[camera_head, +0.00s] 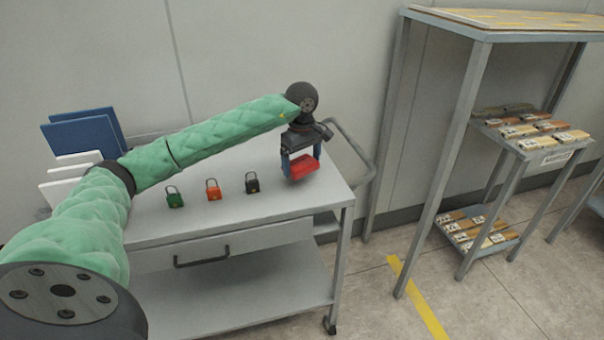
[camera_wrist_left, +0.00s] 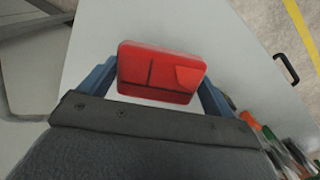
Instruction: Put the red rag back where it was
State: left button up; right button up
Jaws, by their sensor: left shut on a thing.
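The red rag (camera_head: 303,167) looks like a folded red block with creased flaps on its face. My left gripper (camera_head: 301,164) is shut on it, with one blue finger on each side, at the right end of the grey cart top. In the left wrist view the red rag (camera_wrist_left: 160,72) sits between the blue fingers of the left gripper (camera_wrist_left: 158,85). I cannot tell whether the rag touches the cart top or hangs just above it. My right gripper is not in view.
On the cart top (camera_head: 225,215) stand a green padlock (camera_head: 174,200), a red-orange padlock (camera_head: 213,193) and a black padlock (camera_head: 252,186) in a row. Blue and white panels (camera_head: 88,135) stand at the left. A metal rack (camera_head: 450,130) with shelves is at the right.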

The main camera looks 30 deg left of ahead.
aim_at(302, 162)
pick_arm(q)
jog(key=shift+w+f, duration=0.25)
jog(key=shift+f, duration=0.1)
notch_tip(302, 162, down, 3)
jog(key=shift+f+b, duration=0.1)
jog(key=shift+b, duration=0.35)
jog(key=shift+f, duration=0.2)
jog(key=o, duration=0.7)
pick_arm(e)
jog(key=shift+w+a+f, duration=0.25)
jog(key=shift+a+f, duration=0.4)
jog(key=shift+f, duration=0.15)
pick_arm(q)
jog(key=shift+r, duration=0.45)
notch_tip(302, 162, up, 11)
jog(key=b, duration=0.2)
jog(key=shift+f+b, duration=0.2)
jog(key=shift+b, duration=0.15)
jog(key=shift+r, duration=0.3)
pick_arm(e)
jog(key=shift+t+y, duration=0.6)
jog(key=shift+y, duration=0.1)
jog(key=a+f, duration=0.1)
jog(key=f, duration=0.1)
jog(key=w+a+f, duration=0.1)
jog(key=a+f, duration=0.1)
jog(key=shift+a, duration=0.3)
